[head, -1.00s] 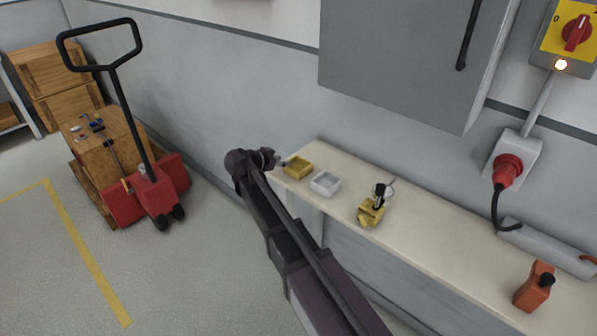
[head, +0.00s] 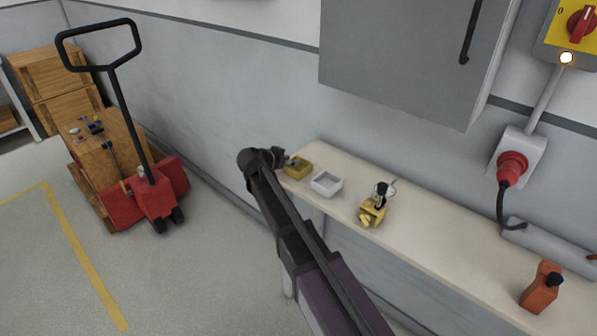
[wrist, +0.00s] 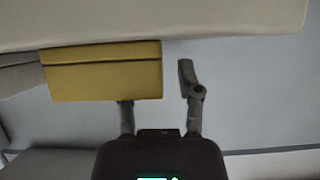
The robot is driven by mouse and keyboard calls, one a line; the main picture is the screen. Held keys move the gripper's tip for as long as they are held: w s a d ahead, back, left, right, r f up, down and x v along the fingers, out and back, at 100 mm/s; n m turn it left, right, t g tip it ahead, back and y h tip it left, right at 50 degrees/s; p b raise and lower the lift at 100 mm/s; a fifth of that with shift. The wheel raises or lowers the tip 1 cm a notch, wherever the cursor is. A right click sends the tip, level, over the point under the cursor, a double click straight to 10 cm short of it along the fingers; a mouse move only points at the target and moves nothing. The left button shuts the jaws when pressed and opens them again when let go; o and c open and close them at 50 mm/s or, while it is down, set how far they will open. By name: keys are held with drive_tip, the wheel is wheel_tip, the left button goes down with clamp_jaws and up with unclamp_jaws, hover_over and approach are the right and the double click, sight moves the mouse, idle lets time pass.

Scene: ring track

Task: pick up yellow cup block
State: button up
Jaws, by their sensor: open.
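The yellow cup block (head: 299,170), a small open-topped box, sits at the far left end of the beige shelf (head: 435,240). My gripper (head: 284,161) reaches its left edge in the head view and partly overlaps it. In the wrist view the yellow cup block (wrist: 100,75) fills the upper left, below the shelf edge. My gripper (wrist: 157,90) is open there. Its right finger stands clear to the right of the cup. The left finger's tip is hidden by the cup's wall, and I cannot tell whether they touch.
A white open box (head: 326,184) sits just right of the yellow cup. A yellow object with a black top (head: 374,208) and an orange bottle (head: 541,288) stand farther along. A grey cabinet (head: 405,60) hangs above. A red pallet truck (head: 152,200) stands left.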

idle(0.3)
clamp_jaws()
drive_tip(key=shift+r, duration=0.25)
wheel_tip(320, 180, up, 3)
drive_tip(key=p, duration=0.3)
drive_tip(key=s+r+p, duration=0.1)
drive_tip(key=s+p, duration=0.1)
drive_tip(key=s, duration=1.4)
drive_tip(key=shift+r, duration=0.3)
